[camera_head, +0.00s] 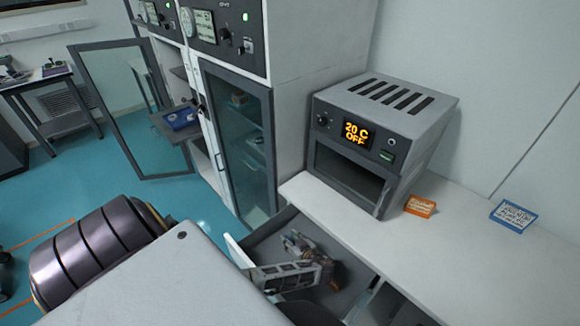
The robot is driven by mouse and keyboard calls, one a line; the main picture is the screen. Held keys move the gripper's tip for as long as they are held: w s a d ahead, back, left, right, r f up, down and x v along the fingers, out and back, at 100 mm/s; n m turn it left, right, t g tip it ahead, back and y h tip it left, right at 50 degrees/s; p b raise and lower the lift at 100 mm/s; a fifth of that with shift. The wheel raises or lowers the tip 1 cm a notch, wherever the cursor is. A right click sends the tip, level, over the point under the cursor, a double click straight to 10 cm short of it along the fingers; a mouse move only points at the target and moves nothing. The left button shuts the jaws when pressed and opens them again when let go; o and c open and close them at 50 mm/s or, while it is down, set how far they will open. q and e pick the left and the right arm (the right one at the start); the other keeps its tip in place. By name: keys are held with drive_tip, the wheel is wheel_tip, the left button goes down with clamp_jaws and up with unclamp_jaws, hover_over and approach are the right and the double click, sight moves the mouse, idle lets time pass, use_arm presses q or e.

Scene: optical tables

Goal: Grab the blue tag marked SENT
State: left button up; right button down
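A blue-bordered tag (514,215) lies on the white bench at the right, near the wall. It bears several lines of writing too small to read, so I cannot tell whether it says SENT. An orange tag (420,206) lies to its left, beside the oven. What looks like my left gripper (308,250) is low in the middle, over the open grey drawer, well left of and below the blue tag. Its fingers are small and partly hidden, so I cannot tell whether it is open. My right gripper does not show.
A grey oven (415,112) reading "20 C OFF" stands on the white bench (455,255). The open drawer (265,241) juts out in front. A cabinet door (120,105) stands open at the left; a blue tray (181,119) shows there.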

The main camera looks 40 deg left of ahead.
use_arm(q)
drive_tip(key=shift+w+a+f, duration=0.1)
drive_tip(key=shift+a+f, duration=0.05)
drive_tip(key=shift+a, duration=0.15)
clamp_jaws()
idle(0.4)
